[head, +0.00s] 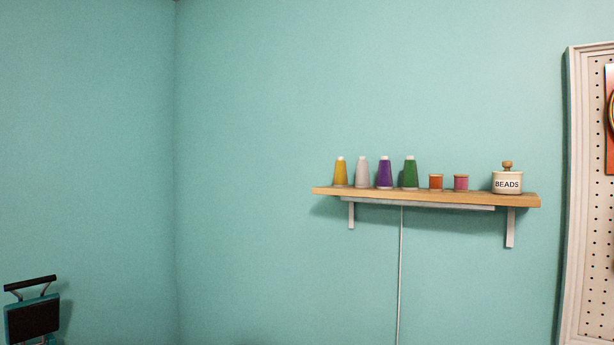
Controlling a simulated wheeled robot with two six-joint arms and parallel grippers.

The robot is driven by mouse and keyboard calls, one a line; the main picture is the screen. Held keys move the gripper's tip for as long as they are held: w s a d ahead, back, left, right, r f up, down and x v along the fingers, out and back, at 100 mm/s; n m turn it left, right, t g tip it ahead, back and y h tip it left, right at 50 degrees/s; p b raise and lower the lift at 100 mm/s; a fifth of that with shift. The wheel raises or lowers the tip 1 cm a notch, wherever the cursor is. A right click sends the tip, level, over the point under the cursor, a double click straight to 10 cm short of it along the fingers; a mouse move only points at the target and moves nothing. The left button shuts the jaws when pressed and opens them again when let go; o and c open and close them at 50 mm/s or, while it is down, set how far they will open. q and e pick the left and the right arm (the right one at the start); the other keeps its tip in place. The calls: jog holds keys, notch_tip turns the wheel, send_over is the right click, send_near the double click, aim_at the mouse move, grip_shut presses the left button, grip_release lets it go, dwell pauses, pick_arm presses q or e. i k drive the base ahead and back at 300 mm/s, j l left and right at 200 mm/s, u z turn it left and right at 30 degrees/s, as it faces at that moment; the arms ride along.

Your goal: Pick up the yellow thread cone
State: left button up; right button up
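The yellow thread cone (341,173) stands upright at the left end of a wooden wall shelf (440,198) in the head view. It has a pale top and is the leftmost thing on the shelf. A white or light grey cone (362,173) stands close to its right, with a small gap between them. Neither of my grippers shows in the head view.
Right along the shelf stand a purple cone (385,174), a green cone (410,173), an orange spool (436,182), a pink spool (461,183) and a BEADS jar (507,181). A framed pegboard (594,200) hangs at right. A dark-and-teal object (33,318) is at lower left.

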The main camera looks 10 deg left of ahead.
aim_at(340, 178)
jog(key=i+j+z, duration=0.1)
jog(key=j+z, duration=0.4)
jog(key=j, duration=0.25)
jog(key=j+z, duration=0.5)
jog(key=j, duration=0.2)
jog(key=k+j+z, duration=0.2)
jog(key=j+z, duration=0.3)
jog(key=j, duration=0.2)
